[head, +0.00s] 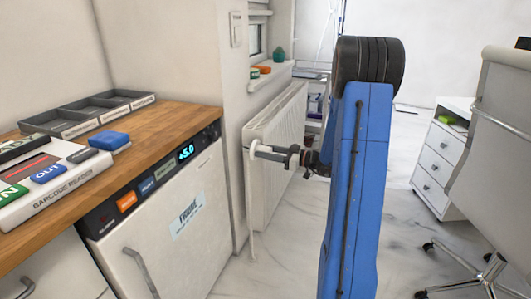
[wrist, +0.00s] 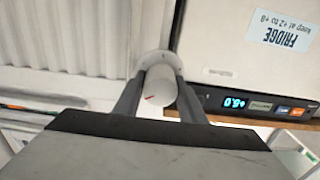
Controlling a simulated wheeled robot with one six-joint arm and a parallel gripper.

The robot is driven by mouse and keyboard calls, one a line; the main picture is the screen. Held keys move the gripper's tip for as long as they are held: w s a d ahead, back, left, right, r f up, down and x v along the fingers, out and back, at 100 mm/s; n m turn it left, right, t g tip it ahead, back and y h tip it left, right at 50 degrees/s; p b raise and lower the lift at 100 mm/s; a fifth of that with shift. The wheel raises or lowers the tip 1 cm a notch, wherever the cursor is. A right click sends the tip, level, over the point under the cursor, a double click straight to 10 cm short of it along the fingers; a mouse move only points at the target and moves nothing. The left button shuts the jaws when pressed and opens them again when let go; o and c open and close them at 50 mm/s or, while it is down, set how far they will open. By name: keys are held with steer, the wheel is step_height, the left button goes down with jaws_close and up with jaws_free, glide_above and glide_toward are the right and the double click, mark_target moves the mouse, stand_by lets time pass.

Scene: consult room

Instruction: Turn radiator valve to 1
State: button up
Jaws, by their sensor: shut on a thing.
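The white radiator (head: 285,140) stands against the wall beyond the fridge, and its ribbed face fills the left of the wrist view (wrist: 75,50). The white valve knob (wrist: 160,85) has a short red mark on its end. A round white collar (wrist: 158,60) sits behind it, its markings too small to read. My gripper (wrist: 160,98) has a finger on each side of the knob and is shut on it. In the head view my gripper (head: 285,152) reaches left to the valve at the radiator's near end. The number the mark points to cannot be read.
A fridge (head: 165,230) with a +5.0 display (head: 186,152) stands left of the valve, under a wooden counter (head: 165,125) with a barcode reader and trays. A white pipe (head: 252,205) runs down below the valve. A drawer unit (head: 440,165) and chair (head: 500,140) stand right.

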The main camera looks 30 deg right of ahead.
steer(key=o, duration=1.1)
steer(key=v, duration=1.7)
steer(key=shift+s+d+f, duration=0.1)
steer(key=shift+s+d, duration=0.05)
steer(key=shift+d, duration=0.05)
